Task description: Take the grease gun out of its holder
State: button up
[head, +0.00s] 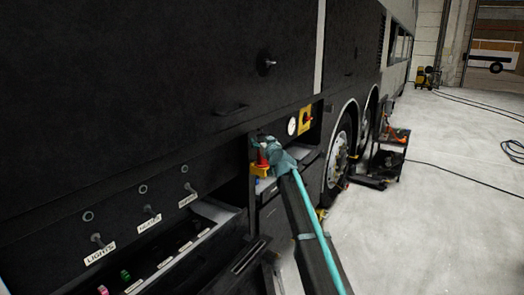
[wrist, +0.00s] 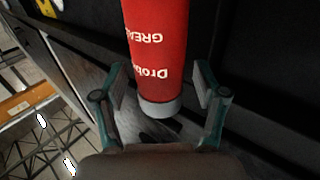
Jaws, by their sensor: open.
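The grease gun (wrist: 156,45) is a red cylinder with white lettering and a grey end cap, large in the wrist view. Its cap end lies between the two fingers of my gripper (wrist: 158,90), which is open, with a finger on each side and a gap to the cylinder. In the head view a small red part of the grease gun (head: 262,157) shows beside my teal gripper (head: 266,148), above a yellow bracket (head: 261,170) that appears to be its holder. The rest of the grease gun is hidden by my gripper there.
The black coach side with a gauge (head: 291,126) and a yellow switch box (head: 305,120) is close behind. An open drawer (head: 180,250) with labelled slots juts out at lower left. A black cart (head: 388,150) stands by the wheels; the floor at right is mostly clear.

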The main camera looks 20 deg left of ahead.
jog(key=c, duration=1.2)
grip_shut()
